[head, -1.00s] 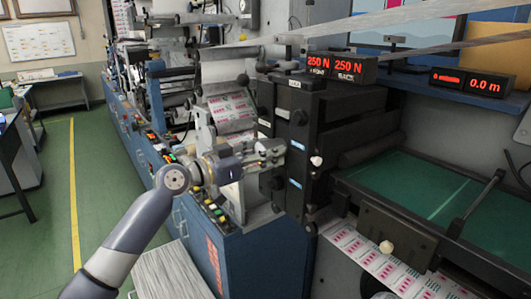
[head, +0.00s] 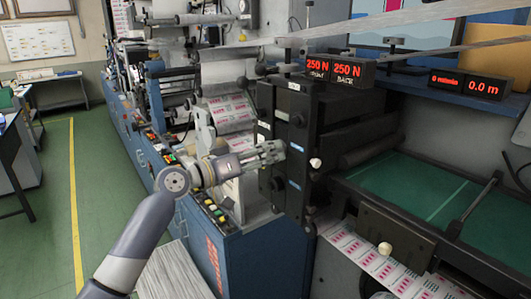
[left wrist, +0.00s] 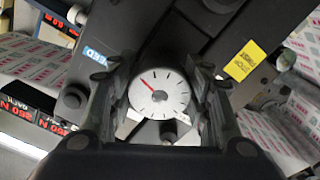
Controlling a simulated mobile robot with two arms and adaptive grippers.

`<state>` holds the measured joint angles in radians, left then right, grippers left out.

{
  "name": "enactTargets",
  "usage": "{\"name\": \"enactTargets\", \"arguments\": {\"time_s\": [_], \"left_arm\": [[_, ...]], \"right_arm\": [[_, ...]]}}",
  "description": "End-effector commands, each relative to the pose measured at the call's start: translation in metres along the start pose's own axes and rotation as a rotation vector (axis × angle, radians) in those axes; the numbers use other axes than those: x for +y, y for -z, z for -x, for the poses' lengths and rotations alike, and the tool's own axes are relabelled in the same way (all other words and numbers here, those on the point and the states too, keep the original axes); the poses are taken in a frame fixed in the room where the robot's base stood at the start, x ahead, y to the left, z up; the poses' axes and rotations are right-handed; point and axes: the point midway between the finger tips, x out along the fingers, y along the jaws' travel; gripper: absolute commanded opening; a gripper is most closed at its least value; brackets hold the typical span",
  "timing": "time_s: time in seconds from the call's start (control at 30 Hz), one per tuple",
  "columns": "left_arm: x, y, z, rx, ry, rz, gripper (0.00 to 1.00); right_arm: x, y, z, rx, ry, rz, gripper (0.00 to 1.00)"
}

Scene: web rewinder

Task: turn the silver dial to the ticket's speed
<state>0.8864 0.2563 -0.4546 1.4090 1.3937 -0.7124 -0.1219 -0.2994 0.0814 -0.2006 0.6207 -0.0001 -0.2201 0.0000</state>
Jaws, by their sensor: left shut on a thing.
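My left gripper (head: 272,152) reaches to the side of the black machine unit (head: 292,118). In the left wrist view its two fingers (left wrist: 160,105) are closed around the dial (left wrist: 162,90), one on each side. The dial has a round pale face with dark tick marks and a red pointer aimed to the upper left. A silvery part shows just below the face. In the head view the dial is hidden by the gripper. My right gripper is not in view. I cannot make out a ticket with a readable speed.
A blue label (left wrist: 95,54) and a yellow label (left wrist: 245,60) are near the dial. Red displays (head: 334,68) read 250 N. Another display (head: 467,83) reads 0.0 m. A row of coloured buttons (head: 214,211) lies below my left wrist. A green bed (head: 420,190) is at the right.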

Motion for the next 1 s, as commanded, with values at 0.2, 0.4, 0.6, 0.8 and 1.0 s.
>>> {"name": "enactTargets", "arguments": {"time_s": [0.2, 0.4, 0.6, 0.8, 1.0], "left_arm": [[0.002, 0.002, 0.000, 0.000, 0.000, 0.207, 0.21], [0.002, 0.002, 0.000, 0.000, 0.000, 0.378, 0.21], [0.002, 0.002, 0.000, 0.000, 0.001, 0.512, 0.21], [0.002, 0.002, 0.000, 0.001, 0.001, 0.599, 0.21], [0.001, 0.001, 0.000, 0.001, 0.001, 0.639, 0.21]], "right_arm": [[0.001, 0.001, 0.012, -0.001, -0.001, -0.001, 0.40], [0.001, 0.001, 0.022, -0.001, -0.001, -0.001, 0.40], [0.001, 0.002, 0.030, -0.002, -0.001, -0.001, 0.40], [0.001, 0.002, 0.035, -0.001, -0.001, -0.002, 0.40], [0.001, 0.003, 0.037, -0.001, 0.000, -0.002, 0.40]]}}
